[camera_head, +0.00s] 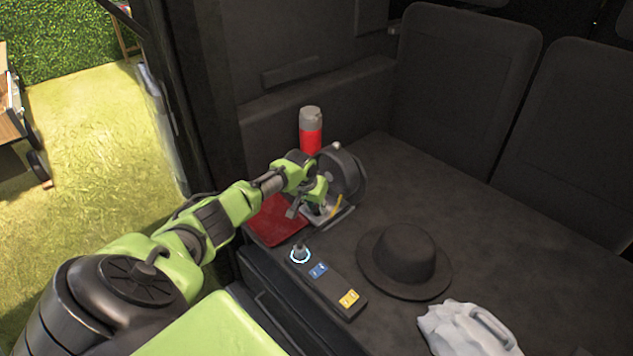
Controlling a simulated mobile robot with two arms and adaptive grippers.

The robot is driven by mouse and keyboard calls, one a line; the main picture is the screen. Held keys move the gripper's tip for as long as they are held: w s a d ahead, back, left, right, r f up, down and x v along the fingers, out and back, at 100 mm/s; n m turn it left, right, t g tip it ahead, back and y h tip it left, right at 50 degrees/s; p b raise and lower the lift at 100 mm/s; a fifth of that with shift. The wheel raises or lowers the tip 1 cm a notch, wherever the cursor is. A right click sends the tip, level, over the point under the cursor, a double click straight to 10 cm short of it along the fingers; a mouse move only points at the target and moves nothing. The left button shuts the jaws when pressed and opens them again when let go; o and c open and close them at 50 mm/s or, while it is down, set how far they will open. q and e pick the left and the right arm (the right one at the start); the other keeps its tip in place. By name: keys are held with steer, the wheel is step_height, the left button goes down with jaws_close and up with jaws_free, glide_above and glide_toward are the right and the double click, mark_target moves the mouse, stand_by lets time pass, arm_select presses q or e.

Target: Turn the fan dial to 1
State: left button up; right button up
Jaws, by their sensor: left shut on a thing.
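A dark round desk fan (346,172) stands on the black worktop near its back left corner, its base partly behind my gripper. My left arm reaches in from the left, and my left gripper (307,208) is low at the front of the fan's base. It is shut on a small part there, apparently the fan dial. My fingers hide the dial, so I cannot read its setting. A yellow piece (336,206) shows just right of the gripper. My right gripper is not in view.
A red bottle with a grey cap (311,130) stands behind the fan. A red flat item (272,222) lies beside the gripper.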

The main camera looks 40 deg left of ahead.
arm_select(q)
steer(key=shift+a+m+h+b, duration=0.1)
steer(key=shift+m+h+b, duration=0.6)
steer(key=shift+m+b, duration=0.7)
steer(key=shift+m+p, duration=0.3)
steer(key=shift+m, duration=0.1)
steer(key=o, duration=1.1)
steer(key=v, duration=1.2)
steer(key=shift+s+f, duration=0.15)
steer(key=shift+s, duration=0.05)
